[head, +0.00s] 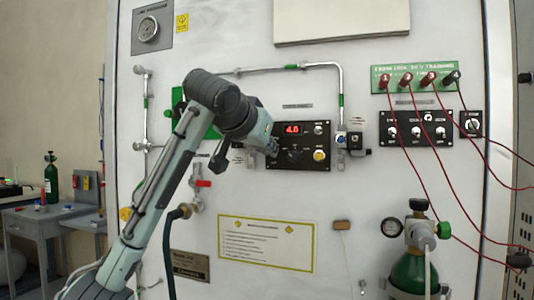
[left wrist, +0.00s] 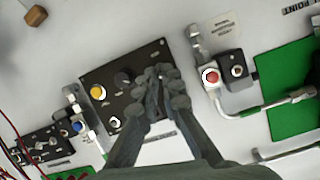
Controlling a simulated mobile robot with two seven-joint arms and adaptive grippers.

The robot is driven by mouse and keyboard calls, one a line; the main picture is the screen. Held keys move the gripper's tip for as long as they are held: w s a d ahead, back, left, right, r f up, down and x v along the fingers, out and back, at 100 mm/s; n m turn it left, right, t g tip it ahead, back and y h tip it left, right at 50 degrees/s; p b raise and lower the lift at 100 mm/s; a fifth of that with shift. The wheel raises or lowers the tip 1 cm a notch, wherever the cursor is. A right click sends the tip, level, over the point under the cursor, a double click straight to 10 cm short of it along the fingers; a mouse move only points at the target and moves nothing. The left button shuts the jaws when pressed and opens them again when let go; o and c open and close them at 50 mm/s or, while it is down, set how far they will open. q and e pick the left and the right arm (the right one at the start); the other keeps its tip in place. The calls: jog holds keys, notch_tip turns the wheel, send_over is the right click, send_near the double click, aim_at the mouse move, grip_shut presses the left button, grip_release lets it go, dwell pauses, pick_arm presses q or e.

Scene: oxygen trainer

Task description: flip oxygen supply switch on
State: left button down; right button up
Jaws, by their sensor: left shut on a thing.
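The black control panel (head: 305,162) has a red display reading about 4.0, a yellow button (head: 319,156) and a dark knob (head: 293,154). My left gripper (head: 272,147) reaches the panel's left edge from the lower left. In the left wrist view the panel (left wrist: 104,116) appears turned over, and the fingertips (left wrist: 159,75) meet at its face, beside the dark knob (left wrist: 122,79). They are shut on a small part there, apparently the oxygen supply switch. The fingers hide most of it, so its position cannot be told. My right gripper is not in view.
A pipe with a blue-knobbed valve (head: 354,140) stands right of the panel. A switch panel (head: 431,130) and a green board (head: 428,65) with hanging red cables are farther right. A green cylinder (head: 413,272) is at lower right. A red-handled valve (head: 200,183) is below my arm.

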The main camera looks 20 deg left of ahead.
pick_arm(q)
jog(key=shift+w+r+g, duration=0.1)
jog(key=shift+r+g, duration=0.2)
jog(key=shift+g, duration=0.5)
jog(key=c, duration=1.7)
grip_release()
jog(key=v, duration=1.2)
jog(key=shift+r, duration=0.2)
